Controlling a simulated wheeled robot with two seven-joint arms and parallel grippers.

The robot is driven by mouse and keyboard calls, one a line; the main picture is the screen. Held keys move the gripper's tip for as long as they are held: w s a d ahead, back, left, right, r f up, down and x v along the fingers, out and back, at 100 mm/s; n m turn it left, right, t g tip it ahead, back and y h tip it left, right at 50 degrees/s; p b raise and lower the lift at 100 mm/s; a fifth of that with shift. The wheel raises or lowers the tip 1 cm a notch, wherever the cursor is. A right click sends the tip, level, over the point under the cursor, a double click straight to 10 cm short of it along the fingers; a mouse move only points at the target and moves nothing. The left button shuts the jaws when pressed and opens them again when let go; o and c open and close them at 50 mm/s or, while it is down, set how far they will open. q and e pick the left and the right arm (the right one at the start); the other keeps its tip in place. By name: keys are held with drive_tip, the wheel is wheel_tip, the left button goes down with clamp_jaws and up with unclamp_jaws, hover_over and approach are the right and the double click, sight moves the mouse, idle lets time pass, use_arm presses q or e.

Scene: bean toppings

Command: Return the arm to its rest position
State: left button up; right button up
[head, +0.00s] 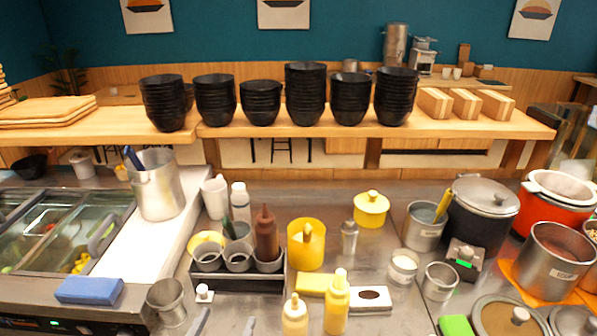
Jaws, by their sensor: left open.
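Only the two grey fingertips of my left gripper (223,325) show, at the bottom edge of the head view, left of the middle. They are apart and nothing shows between them. They are in front of the black caddy with metal cups (239,258) and to the right of a metal cup (167,302). The rest of my left arm is out of view. My right gripper is not in view.
A brown sauce bottle (266,236) stands in the caddy. Yellow bottles (337,305) stand right of my gripper. A blue sponge (89,290) lies at the left. Black bowl stacks (305,92) line the wooden shelf (222,131). A black cooker (482,210) stands at the right.

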use_arm(q)
drive_tip(key=s+a+f+g+y, duration=0.25)
drive_tip(key=s+f+g, duration=0.2)
drive_tip(key=g, duration=0.25)
drive_tip(key=s+a+f+g+y, duration=0.1)
drive_tip(key=s+a+f+g, duration=0.25)
drive_tip(key=s+g, duration=0.3)
wheel_tip(320, 180, down, 30)
drive_tip(key=s+g, duration=0.1)
drive_tip(key=g, duration=0.1)
drive_tip(key=s+a+f, duration=0.1)
drive_tip(key=s+f, duration=0.9)
drive_tip(key=s+a+f+b, duration=0.1)
drive_tip(key=s+a+f, duration=0.1)
drive_tip(key=s+f, duration=0.8)
drive_tip(key=shift+a+g+b, duration=0.25)
drive_tip(key=shift+g+b, duration=0.05)
drive_tip(key=shift+g, duration=0.15)
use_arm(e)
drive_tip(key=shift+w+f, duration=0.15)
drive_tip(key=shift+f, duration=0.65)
use_arm(q)
drive_tip(key=shift+s, duration=0.1)
